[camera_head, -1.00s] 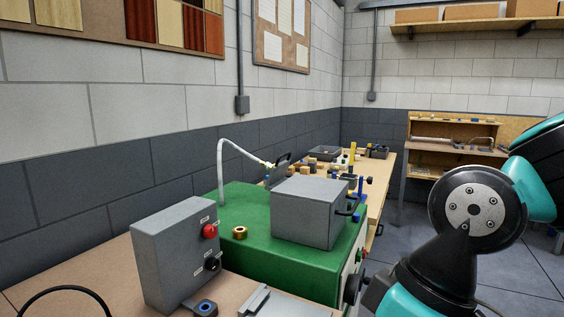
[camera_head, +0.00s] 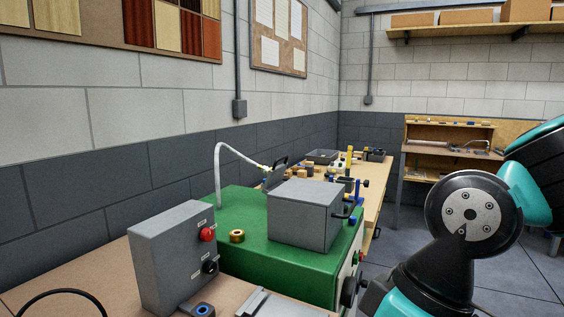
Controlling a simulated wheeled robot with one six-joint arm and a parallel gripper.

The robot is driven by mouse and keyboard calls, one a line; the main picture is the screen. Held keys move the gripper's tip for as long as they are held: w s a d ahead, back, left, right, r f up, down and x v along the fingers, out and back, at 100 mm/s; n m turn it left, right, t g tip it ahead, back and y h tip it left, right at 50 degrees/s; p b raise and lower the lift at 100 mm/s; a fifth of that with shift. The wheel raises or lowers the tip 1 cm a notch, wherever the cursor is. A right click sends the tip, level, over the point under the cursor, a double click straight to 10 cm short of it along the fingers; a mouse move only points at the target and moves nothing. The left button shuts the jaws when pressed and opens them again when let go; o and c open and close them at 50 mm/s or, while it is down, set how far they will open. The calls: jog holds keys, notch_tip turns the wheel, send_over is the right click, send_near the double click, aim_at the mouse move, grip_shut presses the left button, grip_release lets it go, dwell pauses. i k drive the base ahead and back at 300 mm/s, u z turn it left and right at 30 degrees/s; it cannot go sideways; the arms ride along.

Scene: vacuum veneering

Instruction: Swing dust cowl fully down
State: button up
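A grey box-shaped cover (camera_head: 304,221) with a black handle (camera_head: 345,208) on its right side sits on top of the green machine (camera_head: 243,205). It looks like the dust cowl, and it appears level on the machine top. A dark raised flap (camera_head: 275,170) stands tilted behind it, beside the end of a white curved hose (camera_head: 218,165). My arm is at the right, apart from the cover. My gripper is not in view.
A grey control box (camera_head: 172,256) with a red button (camera_head: 207,234) stands on the bench at the front left. A brass fitting (camera_head: 237,236) lies on the machine's green top. A workbench (camera_head: 375,197) with small tools and trays extends behind the machine. Open floor lies at the right.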

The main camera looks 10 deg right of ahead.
aim_at(275, 174)
jog(key=z, duration=0.55)
jog(key=k, duration=1.2)
jog(key=z, duration=1)
jog(key=i, duration=2.5)
jog(key=u, duration=1)
jog(key=i, duration=0.85)
jog(key=u, duration=0.85)
